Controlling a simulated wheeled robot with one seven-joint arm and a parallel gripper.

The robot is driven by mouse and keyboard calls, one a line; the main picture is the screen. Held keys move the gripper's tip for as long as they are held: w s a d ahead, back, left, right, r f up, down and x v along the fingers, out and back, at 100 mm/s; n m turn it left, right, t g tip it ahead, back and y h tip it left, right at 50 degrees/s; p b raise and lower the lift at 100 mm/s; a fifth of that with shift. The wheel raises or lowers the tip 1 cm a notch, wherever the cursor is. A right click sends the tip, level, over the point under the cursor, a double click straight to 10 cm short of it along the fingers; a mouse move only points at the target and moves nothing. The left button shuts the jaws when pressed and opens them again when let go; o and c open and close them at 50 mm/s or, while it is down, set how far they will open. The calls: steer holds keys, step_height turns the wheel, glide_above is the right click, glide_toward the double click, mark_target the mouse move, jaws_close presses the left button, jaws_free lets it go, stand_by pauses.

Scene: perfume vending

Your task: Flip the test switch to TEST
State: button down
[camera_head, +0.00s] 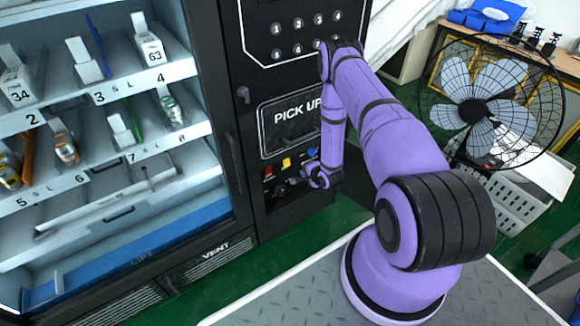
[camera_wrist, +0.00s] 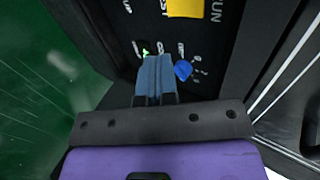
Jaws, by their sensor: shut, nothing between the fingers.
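A yellow switch piece (camera_wrist: 187,8) sits at the top edge of the wrist view, between lettering that ends in "ST" and lettering that ends in "UN". The full words are cut off. In the head view a yellow piece (camera_head: 286,162) shows on the machine's lower panel, between a red piece (camera_head: 268,170) and a blue one (camera_head: 311,152). My gripper (camera_head: 283,188) is at this panel, below the coloured pieces. In the wrist view the gripper's fingers (camera_wrist: 155,66) are shut and empty, apart from the yellow piece. Whether the fingertips touch the panel cannot be told.
A blue knob (camera_wrist: 183,70) is close right of my fingers, and a small green light (camera_wrist: 146,48) is at their tips. The pick-up door (camera_head: 291,122) is above the panel. A glass-fronted shelf case stands left, a fan (camera_head: 478,105) right.

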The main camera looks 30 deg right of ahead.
mark_target(287, 163)
steer(key=shift+w+r+x, duration=0.2)
steer(key=shift+r+x, duration=0.05)
steer(key=shift+x, duration=1.9)
steer(key=shift+w+r+x, duration=0.15)
steer(key=shift+r+x, duration=0.1)
steer(key=shift+x, duration=1.85)
steer(key=shift+w+r+x, duration=0.2)
steer(key=shift+r+x, duration=0.05)
steer(key=shift+x, duration=1.9)
steer(key=shift+w+a+f+t, duration=0.1)
steer(key=shift+f+t, duration=0.05)
steer(key=shift+t, duration=0.25)
steer(key=shift+r, duration=0.2)
steer(key=shift+r, duration=0.7)
